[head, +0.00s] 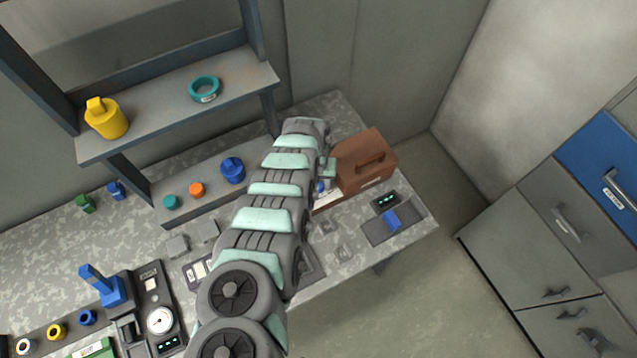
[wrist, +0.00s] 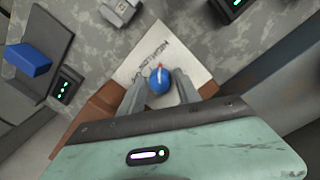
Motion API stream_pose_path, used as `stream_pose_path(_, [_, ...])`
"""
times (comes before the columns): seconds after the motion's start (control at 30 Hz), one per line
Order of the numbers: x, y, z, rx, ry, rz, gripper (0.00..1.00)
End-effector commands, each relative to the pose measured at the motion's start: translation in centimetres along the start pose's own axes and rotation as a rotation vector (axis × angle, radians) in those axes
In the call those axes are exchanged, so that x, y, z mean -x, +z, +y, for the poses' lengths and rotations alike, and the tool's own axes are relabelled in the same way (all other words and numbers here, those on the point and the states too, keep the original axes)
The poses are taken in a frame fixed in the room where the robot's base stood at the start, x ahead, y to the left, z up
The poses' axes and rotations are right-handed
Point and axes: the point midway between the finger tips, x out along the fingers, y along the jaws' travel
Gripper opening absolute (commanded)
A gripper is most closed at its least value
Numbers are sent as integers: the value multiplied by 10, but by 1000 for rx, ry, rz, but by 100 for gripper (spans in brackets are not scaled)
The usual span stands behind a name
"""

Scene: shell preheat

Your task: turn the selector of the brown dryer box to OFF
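The brown dryer box (head: 372,142) stands on the table right of my arm in the head view; my arm covers part of its left side. Its brown body also shows in the wrist view (wrist: 97,112), partly behind my gripper. Its selector is a round blue knob (wrist: 159,80) with a small red and white mark, on a white printed plate (wrist: 146,52). The lettering is too small to read surely. My gripper (wrist: 159,84) has one finger on each side of the knob, with narrow gaps seeming to show. In the head view, the knob (head: 321,186) is partly hidden.
A dark meter with green lights (head: 385,200) and a tray with a blue block (head: 391,220) stand close to the box. Grey pieces (head: 344,252) lie in front. A shelf (head: 180,110) stands at left; drawers (head: 545,260) stand beyond the table at right.

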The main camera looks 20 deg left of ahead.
Motion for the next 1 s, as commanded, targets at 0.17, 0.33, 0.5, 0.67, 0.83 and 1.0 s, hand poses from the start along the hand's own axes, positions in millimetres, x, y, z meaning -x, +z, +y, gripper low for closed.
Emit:
stream_pose_path(0.17, [0, 0, 0, 0, 0, 0, 24])
stream_pose_path(0.33, [0, 0, 0, 0, 0, 0, 10])
stream_pose_path(0.5, [0, 0, 0, 0, 0, 0, 0])
stream_pose_path(0.67, [0, 0, 0, 1, 0, 0, 0])
stream_pose_path(0.83, [1, 0, 0, 21, 0, 0, 0])
stream_pose_path(1.0, [2, 1, 2, 87, 0, 3, 0])
